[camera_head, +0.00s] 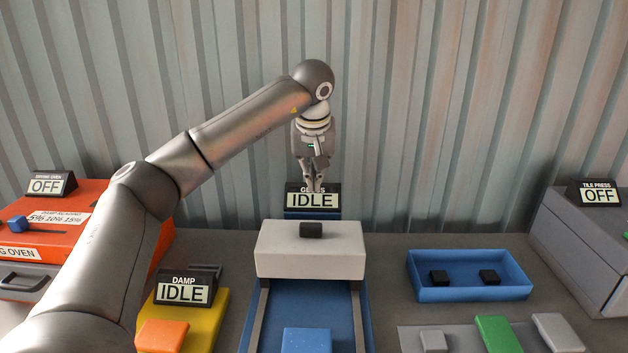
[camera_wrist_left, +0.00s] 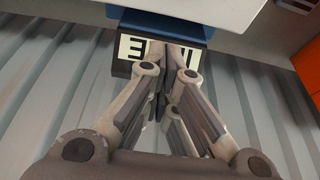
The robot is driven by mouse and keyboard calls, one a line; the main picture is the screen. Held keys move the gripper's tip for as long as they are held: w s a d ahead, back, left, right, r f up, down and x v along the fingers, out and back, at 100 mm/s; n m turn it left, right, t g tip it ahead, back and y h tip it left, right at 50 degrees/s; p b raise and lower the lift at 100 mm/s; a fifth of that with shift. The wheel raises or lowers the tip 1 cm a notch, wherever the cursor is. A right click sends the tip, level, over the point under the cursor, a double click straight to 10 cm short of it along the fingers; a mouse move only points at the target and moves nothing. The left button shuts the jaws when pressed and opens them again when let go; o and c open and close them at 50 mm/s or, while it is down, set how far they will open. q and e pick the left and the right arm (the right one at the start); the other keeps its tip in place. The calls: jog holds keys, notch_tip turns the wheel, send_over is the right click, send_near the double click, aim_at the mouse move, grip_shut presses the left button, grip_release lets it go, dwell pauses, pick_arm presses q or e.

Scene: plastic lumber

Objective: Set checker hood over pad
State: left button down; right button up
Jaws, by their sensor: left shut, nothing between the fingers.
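A pale grey hood (camera_head: 275,249) with a black knob (camera_head: 311,230) sits across two dark rails at the rear of a blue base (camera_head: 334,303). A blue block (camera_head: 307,341) lies between the rails in front of it, apart from the hood. I cannot tell whether this block is the pad or lies on it. My left gripper (camera_head: 314,188) is shut and empty, pointing down in front of the IDLE sign (camera_head: 313,200), above and behind the knob. In the left wrist view, its closed fingers (camera_wrist_left: 178,50) overlap the sign (camera_wrist_left: 133,46). My right gripper is not in view.
An orange oven (camera_head: 85,215) stands left, with a yellow damp unit (camera_head: 213,310) bearing an orange block (camera_head: 162,336). A blue tray (camera_head: 470,293) with two black pieces lies right, near several blocks and the grey tile press (camera_head: 575,240). A corrugated wall stands behind.

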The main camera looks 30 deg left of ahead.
pick_arm(q)
jog(key=x, duration=0.7)
jog(key=shift+w+a+f+p, duration=0.1)
jog(key=shift+a+f+p, duration=0.05)
jog(key=shift+f+p, duration=0.25)
jog(key=shift+s+d+r, duration=0.1)
jog(key=shift+s+d, duration=0.25)
jog(key=shift+s, duration=0.2)
jog(key=shift+s+d+r, duration=0.1)
jog(key=shift+s+d, duration=0.3)
jog(key=shift+s, duration=0.15)
jog(key=shift+s+d+p, duration=0.35)
jog(key=shift+s, duration=0.25)
